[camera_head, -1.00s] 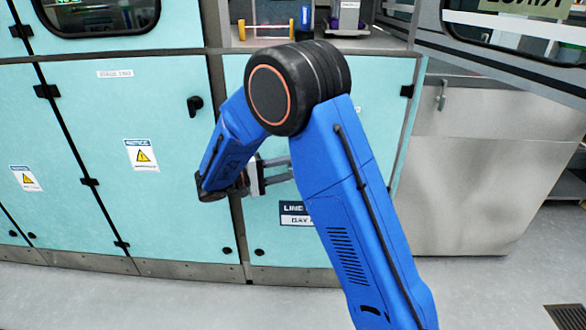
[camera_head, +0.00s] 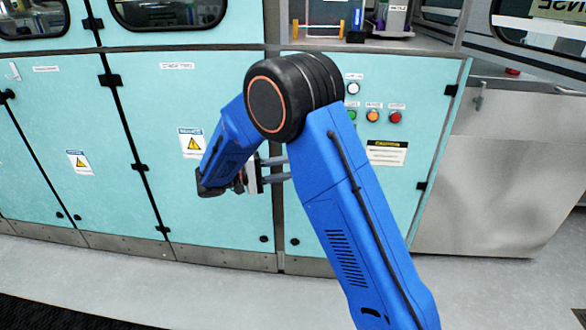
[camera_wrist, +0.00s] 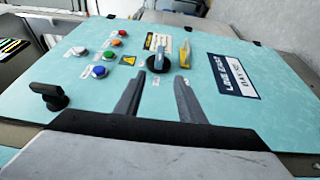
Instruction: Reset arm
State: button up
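My blue arm is folded in front of a teal cabinet (camera_head: 95,130) in the head view. My gripper (camera_head: 288,169) sits below the elbow, partly hidden behind the arm, with its fingers pointing right. In the wrist view my gripper (camera_wrist: 142,92) shows two dark fingers spread apart with a gap between them. Nothing is held between them. Beyond the fingertips the wrist view shows a panel with several coloured buttons, a dark rotary knob (camera_wrist: 158,58) and a yellow-edged part beside it.
An open bay above the panel holds a small rack (camera_head: 318,30) and bottles. A steel cabinet (camera_head: 490,185) stands at the right. Grey floor lies in front. A black door handle (camera_wrist: 48,96) shows in the wrist view.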

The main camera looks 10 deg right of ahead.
jog(key=shift+a, duration=0.1)
jog(key=s+d+r+g+y, duration=0.15)
jog(key=s+d+y, duration=0.25)
jog(key=s+d, duration=0.4)
jog(key=s+d+r+g+y, duration=0.1)
jog(key=s+d+r+y, duration=0.2)
jog(key=s+d+y, duration=0.5)
jog(key=s+a+t+y, duration=0.2)
jog(key=s+t+y, duration=0.1)
jog(key=s, duration=0.7)
jog(key=s+a+f+t+y, duration=0.1)
jog(key=s+a+t+y, duration=0.2)
jog(key=s, duration=0.8)
jog(key=shift+a+f+t, duration=0.2)
jog(key=shift+a+t, duration=0.05)
jog(key=shift+t, duration=0.1)
jog(key=shift+c, duration=0.2)
